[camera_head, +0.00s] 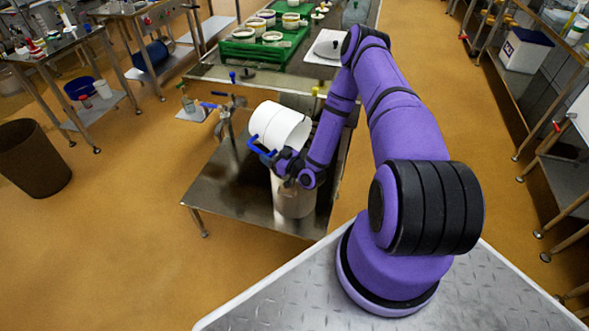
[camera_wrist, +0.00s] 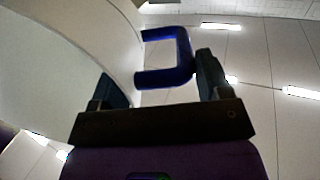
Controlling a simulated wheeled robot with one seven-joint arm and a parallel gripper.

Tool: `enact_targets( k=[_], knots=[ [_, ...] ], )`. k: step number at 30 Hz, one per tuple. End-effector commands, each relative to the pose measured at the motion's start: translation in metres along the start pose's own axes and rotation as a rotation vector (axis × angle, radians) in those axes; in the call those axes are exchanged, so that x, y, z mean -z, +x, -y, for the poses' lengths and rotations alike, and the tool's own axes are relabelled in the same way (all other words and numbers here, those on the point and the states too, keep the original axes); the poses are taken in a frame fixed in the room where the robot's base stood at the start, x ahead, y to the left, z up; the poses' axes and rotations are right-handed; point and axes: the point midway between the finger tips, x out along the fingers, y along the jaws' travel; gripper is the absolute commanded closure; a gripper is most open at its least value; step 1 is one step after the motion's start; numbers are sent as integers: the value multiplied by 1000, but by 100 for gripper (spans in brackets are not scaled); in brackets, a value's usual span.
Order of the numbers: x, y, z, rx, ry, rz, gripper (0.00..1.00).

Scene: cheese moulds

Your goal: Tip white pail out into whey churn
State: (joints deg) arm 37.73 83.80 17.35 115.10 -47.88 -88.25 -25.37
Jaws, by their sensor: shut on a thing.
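The white pail (camera_head: 281,127) is held up and tilted onto its side, with its blue handle (camera_head: 258,146) on the left. My gripper (camera_head: 272,158) is shut on that handle. In the wrist view the blue handle (camera_wrist: 184,58) runs between my gripper's fingers (camera_wrist: 155,85), and the white pail wall (camera_wrist: 70,50) fills the left side. A pale upright churn (camera_head: 293,197) stands on the low steel table, just below the pail and my gripper. My wrist hides part of the churn's top. The pail's mouth and contents cannot be seen.
The low steel table (camera_head: 225,190) has bare room left of the churn. A tap-like fitting (camera_head: 228,105) stands close behind the pail. A green tray (camera_head: 265,48) with several moulds lies on the bench beyond. A brown bin (camera_head: 32,158) stands on the floor at left.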

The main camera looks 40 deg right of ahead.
Motion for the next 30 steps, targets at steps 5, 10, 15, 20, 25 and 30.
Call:
enact_targets(
  k=[5, 10, 15, 20, 25, 30],
  knots=[
    [0, -2, 0, 1, 1, -25, 100],
    [0, -5, 0, 0, 1, -48, 100],
    [1, -7, 0, 0, 2, -72, 100],
    [0, -9, 0, 0, 3, -93, 100],
    [0, -12, 0, 0, 4, -116, 100],
    [1, -14, 0, 0, 5, -140, 100]
  ],
)
